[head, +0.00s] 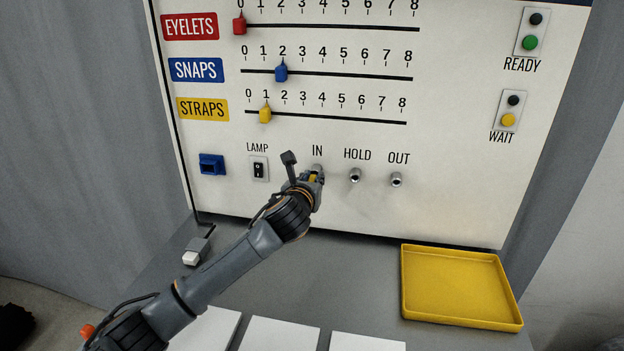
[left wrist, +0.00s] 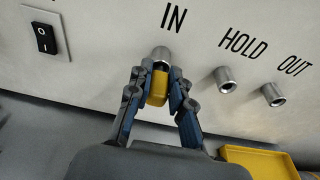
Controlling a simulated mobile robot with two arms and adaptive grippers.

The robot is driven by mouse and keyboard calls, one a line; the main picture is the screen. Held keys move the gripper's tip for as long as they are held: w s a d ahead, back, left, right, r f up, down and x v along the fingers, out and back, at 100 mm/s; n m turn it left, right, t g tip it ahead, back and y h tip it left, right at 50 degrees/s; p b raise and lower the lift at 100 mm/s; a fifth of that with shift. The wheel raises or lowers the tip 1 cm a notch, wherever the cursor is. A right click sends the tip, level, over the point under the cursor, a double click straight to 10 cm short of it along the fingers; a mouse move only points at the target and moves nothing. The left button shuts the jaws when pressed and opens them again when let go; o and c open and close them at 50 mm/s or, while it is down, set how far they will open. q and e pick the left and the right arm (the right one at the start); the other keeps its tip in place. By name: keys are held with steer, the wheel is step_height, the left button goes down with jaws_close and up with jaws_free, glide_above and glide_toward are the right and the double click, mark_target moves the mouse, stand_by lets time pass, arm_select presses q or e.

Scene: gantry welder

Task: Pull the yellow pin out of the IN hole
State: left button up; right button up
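The yellow pin (left wrist: 158,88) sits at the metal IN hole (left wrist: 161,56) of the white panel, below the IN label. Its yellow end sticks out toward me, and any part inside the hole is hidden. My left gripper (left wrist: 160,84) has one finger on each side of the yellow end, the blue pads closed against it. In the head view my left gripper (head: 314,176) is at the IN hole and covers most of the pin (head: 313,178). My right gripper is in neither view.
The empty HOLD hole (head: 355,175) and OUT hole (head: 396,180) are to the right. A lamp switch (head: 258,169) and blue socket (head: 211,165) are to the left. A yellow tray (head: 455,317) lies at the right of the grey table, with white cards (head: 277,336) in front.

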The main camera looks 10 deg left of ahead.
arm_select(q)
jaws_close()
steer(key=shift+s, duration=0.25)
steer(key=shift+s+p, duration=2.3)
steer(key=shift+s, duration=0.45)
